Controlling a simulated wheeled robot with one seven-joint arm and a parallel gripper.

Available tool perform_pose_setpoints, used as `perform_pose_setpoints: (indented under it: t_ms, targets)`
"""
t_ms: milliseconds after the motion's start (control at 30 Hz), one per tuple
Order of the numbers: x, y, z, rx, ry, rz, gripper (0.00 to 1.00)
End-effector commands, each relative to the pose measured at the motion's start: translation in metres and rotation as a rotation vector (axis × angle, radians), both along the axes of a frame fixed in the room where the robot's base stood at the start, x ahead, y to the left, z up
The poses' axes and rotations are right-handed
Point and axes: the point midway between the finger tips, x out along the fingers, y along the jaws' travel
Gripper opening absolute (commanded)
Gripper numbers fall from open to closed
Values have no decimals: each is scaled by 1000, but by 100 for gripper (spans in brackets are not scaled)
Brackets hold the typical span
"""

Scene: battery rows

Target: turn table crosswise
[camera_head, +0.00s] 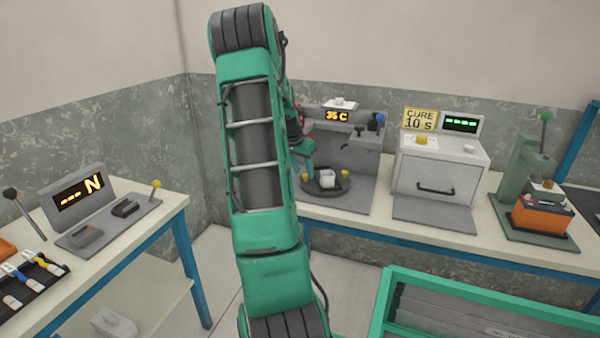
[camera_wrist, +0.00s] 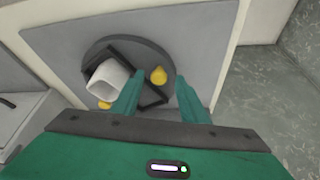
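The turntable (camera_head: 325,190) is a dark round disc on a grey plate at the back bench. In the wrist view the turntable (camera_wrist: 92,52) carries a dark square frame with a white block (camera_wrist: 106,82) in it. One yellow knob (camera_wrist: 158,75) stands on the disc near my fingers, and another yellow knob (camera_wrist: 104,105) is on the opposite side, partly hidden. My gripper (camera_wrist: 158,98) is open, its two green fingers apart, with the nearer knob just beyond the gap between them. I cannot tell whether the fingers touch it. In the head view my arm hides part of this station.
A station with a "35 C" display (camera_head: 337,116) stands behind the turntable. A grey oven-like box (camera_head: 438,175) is to its right, then a green press (camera_head: 527,160) with an orange battery (camera_head: 541,215). A green-framed bin (camera_head: 480,306) is at front right. A left bench (camera_head: 150,236) holds a meter.

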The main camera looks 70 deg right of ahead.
Motion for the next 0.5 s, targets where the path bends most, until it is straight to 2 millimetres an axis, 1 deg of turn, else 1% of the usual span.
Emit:
perform_pose_setpoints:
  t_ms: [300, 500]
  targets:
    - [7, 22, 54, -4, -3, 5, 40]
    - [10, 33, 80, -3, -3, 6, 40]
